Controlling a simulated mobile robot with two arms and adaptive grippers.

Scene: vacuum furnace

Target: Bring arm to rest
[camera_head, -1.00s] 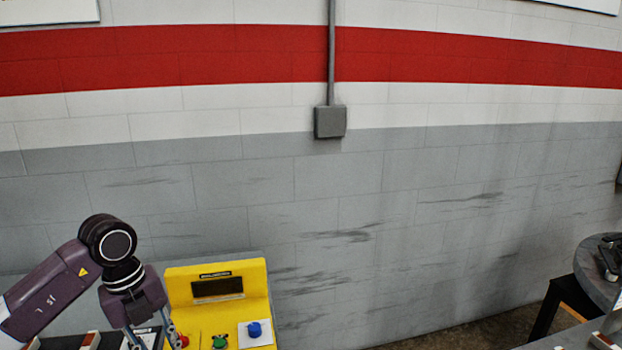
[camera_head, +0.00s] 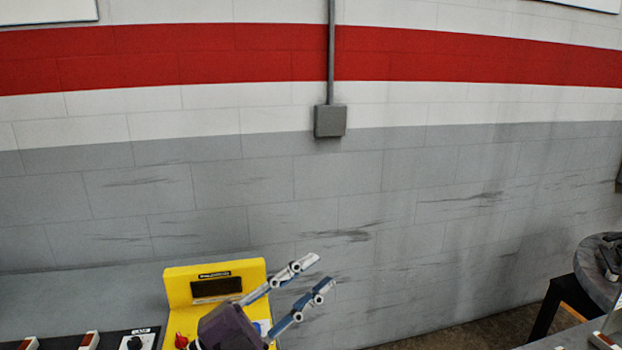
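My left gripper (camera_head: 314,276) is at the bottom centre of the head view, in front of a yellow control box (camera_head: 216,272). Its two fingers point up and to the right, spread apart with nothing between them, so it is open and empty. The purple gripper body hides the lower right of the box, including most of its buttons. A red button (camera_head: 181,341) still shows at the box's lower left. My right gripper is not in view.
A black panel (camera_head: 118,342) with switches lies left of the yellow box. A dark round-topped item (camera_head: 600,270) stands at the right edge. The grey wall (camera_head: 400,230) carries a box (camera_head: 330,121) with a conduit. The space right of my gripper looks clear.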

